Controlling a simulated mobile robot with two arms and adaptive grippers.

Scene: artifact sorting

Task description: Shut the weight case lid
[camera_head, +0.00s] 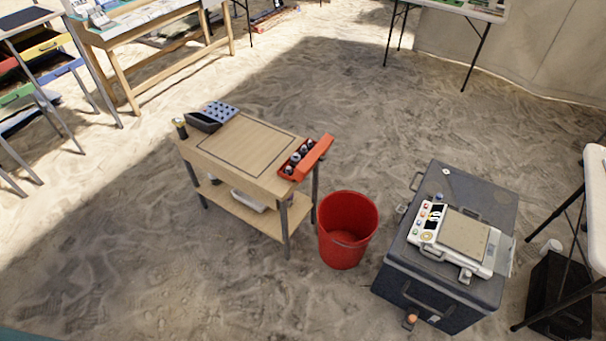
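A small orange-red case (284,172), which looks like the weight case, sits at the right end of a small wooden table (225,142). Its lid (318,156) stands open, tilted up along the right side. Several dark and grey rounded weights (296,158) lie inside in a row. Neither of my grippers is in view.
A black tray (202,122), a blue-grey dotted block (220,110) and a dark cylinder (180,128) are on the table's far left. A red bucket (347,210) stands right of the table. A scale (455,238) sits on a large grey box (400,262). Sandy ground is open in front.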

